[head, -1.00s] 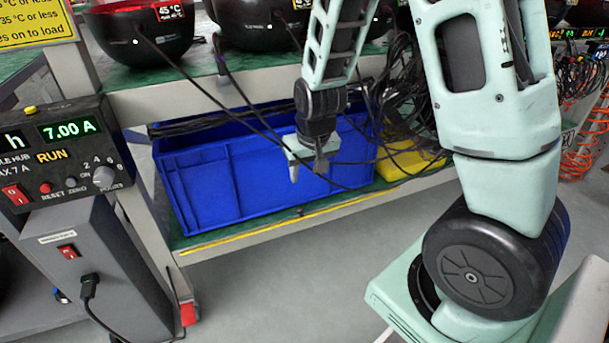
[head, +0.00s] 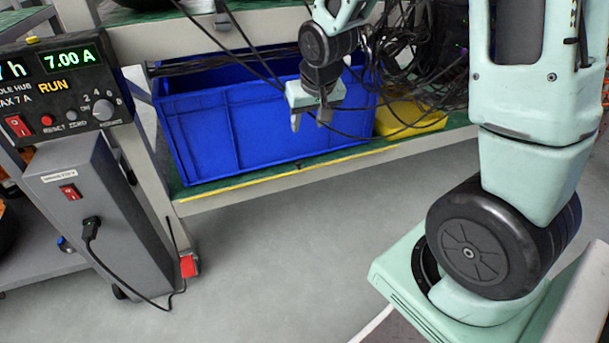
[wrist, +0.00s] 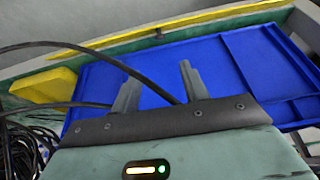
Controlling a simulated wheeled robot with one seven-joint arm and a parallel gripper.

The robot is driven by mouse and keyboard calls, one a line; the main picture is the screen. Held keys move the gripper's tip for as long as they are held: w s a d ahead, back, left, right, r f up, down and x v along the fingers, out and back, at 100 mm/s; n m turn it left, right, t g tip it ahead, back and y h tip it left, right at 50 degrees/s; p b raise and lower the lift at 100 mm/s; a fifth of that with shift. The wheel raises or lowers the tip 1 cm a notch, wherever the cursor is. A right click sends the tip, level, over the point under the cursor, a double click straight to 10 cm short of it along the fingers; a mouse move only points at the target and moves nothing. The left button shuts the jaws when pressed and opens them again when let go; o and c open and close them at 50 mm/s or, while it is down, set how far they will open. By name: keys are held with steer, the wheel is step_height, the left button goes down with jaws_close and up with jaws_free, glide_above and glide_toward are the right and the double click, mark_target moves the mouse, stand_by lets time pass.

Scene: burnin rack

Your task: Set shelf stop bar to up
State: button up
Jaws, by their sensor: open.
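A thin yellow bar (head: 290,174), which looks like the shelf stop bar, lies low along the front edge of the lower shelf. It also shows as a yellow strip across the top of the wrist view (wrist: 170,28). My gripper (head: 310,119) is open and points down in front of the blue bin, above the bar in the picture. In the wrist view its two fingers (wrist: 159,74) stand apart over the bin, short of the bar. No contact with the bar shows.
The blue bin (head: 200,130) fills much of the lower shelf, with a yellow object (head: 410,118) to its right. Loose black cables (head: 395,60) hang near my arm. A control box (head: 65,90) stands at the left. The floor (head: 270,270) in front is clear.

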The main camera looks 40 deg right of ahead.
steer(key=b, duration=0.9)
glide_toward(300, 163)
steer(key=x, duration=0.8)
steer(key=shift+w+f, duration=0.15)
steer(key=shift+w, duration=0.2)
jaws_close()
steer(key=shift+p, duration=0.45)
